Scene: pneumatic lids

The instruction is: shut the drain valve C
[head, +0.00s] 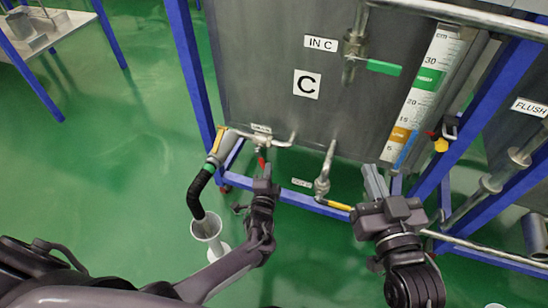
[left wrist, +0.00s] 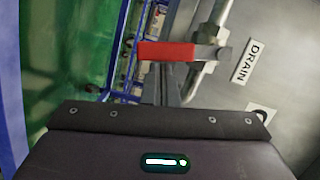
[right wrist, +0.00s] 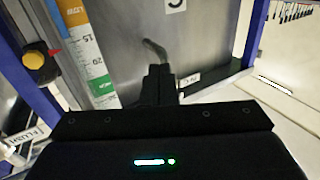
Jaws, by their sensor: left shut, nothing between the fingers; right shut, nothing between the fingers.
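The drain valve's red handle (head: 262,161) hangs by the pipe under tank C, below a small label. In the left wrist view the red handle (left wrist: 165,51) lies crosswise in front of my fingers and appears across the pipe (left wrist: 207,58). A DRAIN label (left wrist: 247,62) is beside it. My left gripper (head: 264,176) is shut and empty, its tips just below or at the handle; I cannot tell whether they touch. My right gripper (head: 374,180) is shut and empty, in front of the tank's lower right, right of a valve with a yellow handle (head: 337,205).
The inlet valve's green handle (head: 383,67) is higher on the tank (head: 260,70). A level scale (head: 420,95) stands at its right. A black hose (head: 197,194) drops into a white funnel (head: 208,228) left of my left gripper. Blue frame posts (head: 192,70) flank the tank.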

